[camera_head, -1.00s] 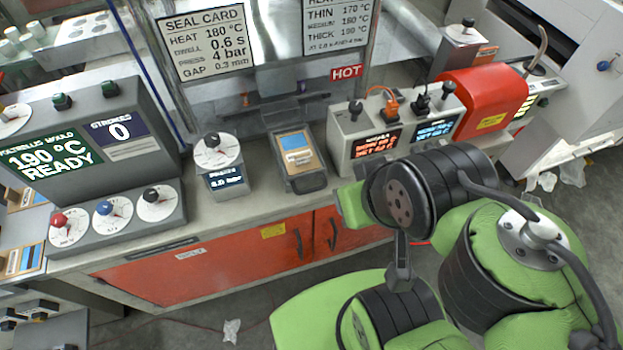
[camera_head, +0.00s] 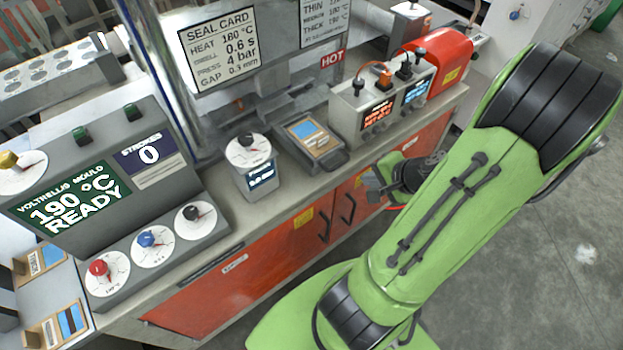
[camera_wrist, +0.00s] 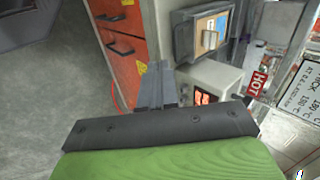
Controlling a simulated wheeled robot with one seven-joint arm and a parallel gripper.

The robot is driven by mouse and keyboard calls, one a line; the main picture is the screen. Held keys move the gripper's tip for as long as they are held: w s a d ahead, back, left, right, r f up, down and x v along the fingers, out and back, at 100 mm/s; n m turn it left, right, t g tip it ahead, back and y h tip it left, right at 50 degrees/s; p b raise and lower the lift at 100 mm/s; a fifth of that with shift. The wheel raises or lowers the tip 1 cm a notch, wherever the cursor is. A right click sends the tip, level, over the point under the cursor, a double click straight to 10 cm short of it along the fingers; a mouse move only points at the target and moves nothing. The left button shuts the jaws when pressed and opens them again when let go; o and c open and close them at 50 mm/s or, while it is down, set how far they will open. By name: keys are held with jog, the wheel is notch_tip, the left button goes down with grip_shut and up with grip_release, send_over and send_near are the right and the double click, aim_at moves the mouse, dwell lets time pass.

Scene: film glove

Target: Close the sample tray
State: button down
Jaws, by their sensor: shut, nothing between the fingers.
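The sample tray (camera_head: 314,143) is a dark grey tray with a handle at its front, sticking out over the bench from under the press. A tan card with a blue patch (camera_head: 307,132) lies in it. The wrist view shows the tray (camera_wrist: 184,42) at the upper right, with its card facing me. My gripper (camera_wrist: 158,78) is shut and empty, its fingers apart from the tray and below it in that picture.
A pressure dial box (camera_head: 252,165) stands just left of the tray. A grey controller box (camera_head: 372,108) with lit displays and plugs stands to its right. Orange cabinet doors (camera_head: 270,265) with dark handles are below the bench. Open floor (camera_head: 530,270) lies at right.

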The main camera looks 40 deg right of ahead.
aim_at(304, 136)
jog(key=w+r+p+x, duration=0.1)
jog(key=x, duration=1.2)
jog(key=shift+w+d+m, duration=0.3)
jog(key=shift+d+m, duration=0.1)
jog(key=shift+d, duration=0.1)
jog(key=shift+w, duration=0.1)
jog(key=w, duration=1.6)
jog(key=shift+w+a+b, duration=0.1)
jog(key=shift+a+b, duration=0.15)
jog(key=shift+b, duration=0.05)
